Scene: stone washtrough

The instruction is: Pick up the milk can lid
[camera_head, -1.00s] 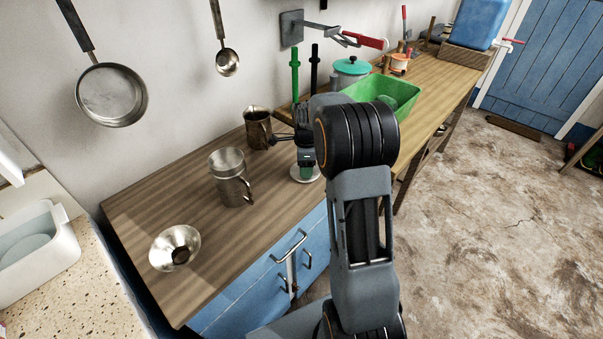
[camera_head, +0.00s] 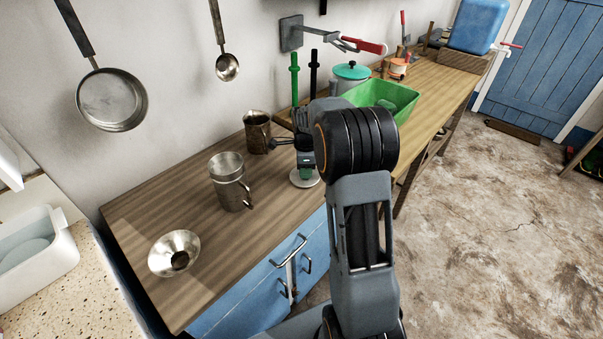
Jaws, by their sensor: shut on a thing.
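The gripper hides part of the grip, and I cannot tell whether the disc still touches the worktop.
A steel cup (camera_head: 230,183) and a metal funnel (camera_head: 175,253) stand left on the worktop (camera_head: 140,217). A dark jug (camera_head: 257,132) is just behind my gripper. A green basin (camera_head: 385,100) is to the right, partly behind my arm.

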